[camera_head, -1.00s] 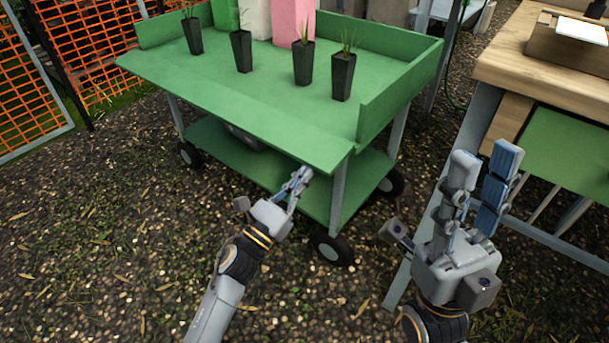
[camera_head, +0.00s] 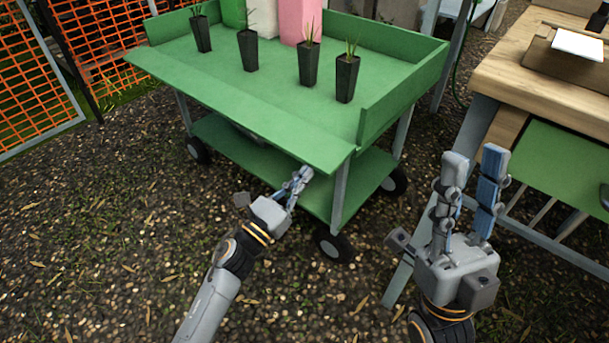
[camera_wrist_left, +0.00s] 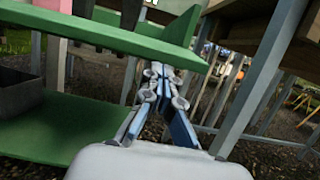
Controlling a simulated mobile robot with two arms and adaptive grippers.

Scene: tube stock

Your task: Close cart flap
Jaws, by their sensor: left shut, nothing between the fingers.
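The green cart flap (camera_head: 235,112) runs along the near long side of the green cart (camera_head: 275,72). It is down, sticking outward from the cart's top, and its exact tilt is hard to judge. My left gripper (camera_head: 303,175) is shut and empty, just below the flap's near right corner. In the left wrist view its fingertips (camera_wrist_left: 158,68) are at the lower edge of the green flap board (camera_wrist_left: 110,37); whether they touch is unclear. My right gripper (camera_head: 473,160) points up with its fingers apart, empty, right of the cart.
Several black plant pots (camera_head: 345,78) stand on the cart's top, with a pink block (camera_head: 300,22) behind. The cart has a lower shelf (camera_head: 260,160) and wheels (camera_head: 335,247). A wooden workbench (camera_head: 550,75) is at the right, an orange mesh fence (camera_head: 30,80) at the left. Gravel in front is free.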

